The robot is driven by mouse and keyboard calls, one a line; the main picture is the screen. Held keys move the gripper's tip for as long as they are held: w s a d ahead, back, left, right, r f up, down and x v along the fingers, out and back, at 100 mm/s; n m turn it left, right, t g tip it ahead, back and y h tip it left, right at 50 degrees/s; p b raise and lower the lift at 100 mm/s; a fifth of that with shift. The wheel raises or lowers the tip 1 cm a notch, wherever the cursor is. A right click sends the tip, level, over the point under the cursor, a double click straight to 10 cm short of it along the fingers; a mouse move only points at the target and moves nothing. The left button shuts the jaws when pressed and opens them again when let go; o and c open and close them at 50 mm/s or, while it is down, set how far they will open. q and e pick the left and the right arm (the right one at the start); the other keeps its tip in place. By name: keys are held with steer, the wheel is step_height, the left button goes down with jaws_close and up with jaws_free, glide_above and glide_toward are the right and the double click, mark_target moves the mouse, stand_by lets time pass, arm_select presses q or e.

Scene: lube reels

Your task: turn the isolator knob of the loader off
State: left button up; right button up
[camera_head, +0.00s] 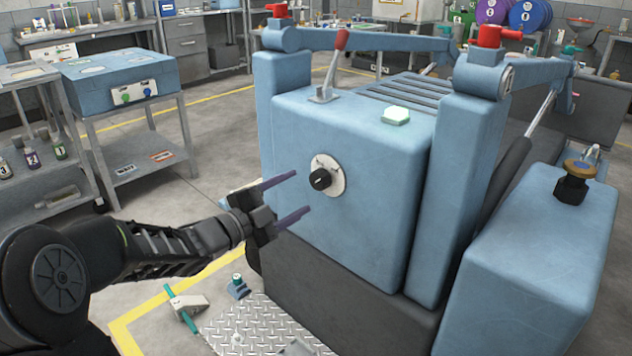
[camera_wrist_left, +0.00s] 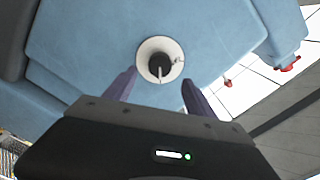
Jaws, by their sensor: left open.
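The isolator knob (camera_head: 320,179) is a black knob on a round white plate (camera_head: 338,181) on the front face of the blue loader (camera_head: 375,215). In the left wrist view the knob (camera_wrist_left: 159,66) shows ahead, between the lines of my two fingers. My left gripper (camera_head: 293,194) is open and empty. It is just left of and in front of the knob, apart from it, with its purple fingers pointing toward the loader's face. My right gripper is not in view.
A red-handled lever (camera_head: 338,52) and a pale green button (camera_head: 396,115) are on the loader's top. A blue box on a cart (camera_head: 120,78) stands at left. A metal tread plate (camera_head: 255,325) with small items beside it lies on the floor below my gripper.

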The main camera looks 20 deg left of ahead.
mark_target(316, 182)
arm_select(q)
steer(key=x, duration=0.7)
steer(key=shift+w+d+b, duration=0.15)
steer(key=shift+w+b, duration=0.2)
steer(key=c, duration=1.4)
